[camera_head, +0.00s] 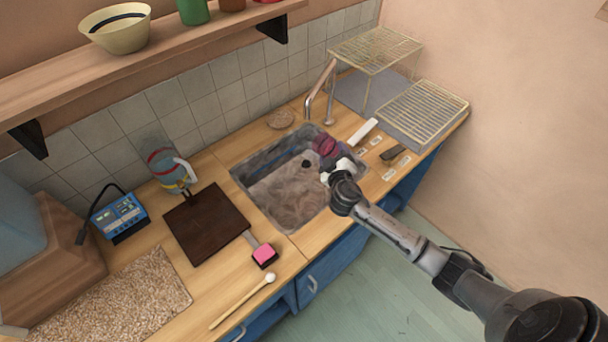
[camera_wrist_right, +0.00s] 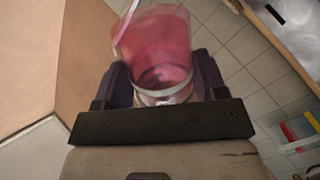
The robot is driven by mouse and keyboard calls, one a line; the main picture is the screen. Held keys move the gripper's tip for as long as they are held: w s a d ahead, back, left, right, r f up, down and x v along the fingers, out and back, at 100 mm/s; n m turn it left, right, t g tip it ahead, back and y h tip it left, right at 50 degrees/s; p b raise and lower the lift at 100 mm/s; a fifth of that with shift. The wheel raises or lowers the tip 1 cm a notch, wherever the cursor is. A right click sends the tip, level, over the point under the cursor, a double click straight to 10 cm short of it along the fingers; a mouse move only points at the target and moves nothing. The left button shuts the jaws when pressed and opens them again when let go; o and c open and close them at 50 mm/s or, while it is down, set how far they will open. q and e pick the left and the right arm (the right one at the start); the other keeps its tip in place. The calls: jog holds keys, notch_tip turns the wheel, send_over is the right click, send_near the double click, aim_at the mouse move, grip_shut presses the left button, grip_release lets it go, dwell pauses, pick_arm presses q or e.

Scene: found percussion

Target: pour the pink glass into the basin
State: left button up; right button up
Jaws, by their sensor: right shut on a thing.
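The pink glass (camera_head: 326,146) is held by my right gripper (camera_head: 338,168) over the far right part of the basin (camera_head: 285,195). In the head view the glass looks tilted well over, with its side toward the camera. The right wrist view shows the see-through pink glass (camera_wrist_right: 152,45) between the two dark fingers of my right gripper (camera_wrist_right: 165,82), which are shut on it. I cannot make out any contents or stream. The basin is a grey sink set in the wooden counter, with a dark drain. My left gripper is not in view.
A curved tap (camera_head: 320,92) stands behind the basin. A wire rack (camera_head: 425,108) is at the right. A dark board (camera_head: 207,222), a pink-ended tool (camera_head: 264,255) and a mallet (camera_head: 243,300) lie at the left. A shelf (camera_head: 150,55) runs above.

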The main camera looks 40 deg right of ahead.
jog(key=shift+f+m+b, duration=0.15)
jog(key=shift+m+b, duration=0.3)
jog(key=shift+m, duration=0.25)
jog(key=s+d+r+m+b, duration=0.1)
jog(key=m, duration=0.1)
jog(key=shift+s+d+r+m+t, duration=0.2)
jog(key=shift+m+t, duration=0.1)
jog(key=shift+m, duration=0.1)
jog(key=shift+s+d+r+m+b, duration=0.15)
jog(key=shift+d+r+m+b, duration=0.15)
jog(key=shift+m, duration=0.3)
jog(key=shift+s+d+r+m+b, duration=0.15)
jog(key=shift+r+m+b, duration=0.15)
jog(key=shift+m, duration=0.3)
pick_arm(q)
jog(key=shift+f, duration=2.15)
pick_arm(e)
jog(key=shift+s+d+r+m+t, duration=0.15)
jog(key=shift+d+r+m, duration=0.05)
jog(key=shift+m, duration=0.3)
jog(key=shift+s+d+r+m+t, duration=0.1)
jog(key=shift+d+r+m+t, duration=0.1)
jog(key=shift+m, duration=0.3)
jog(key=shift+f, duration=0.1)
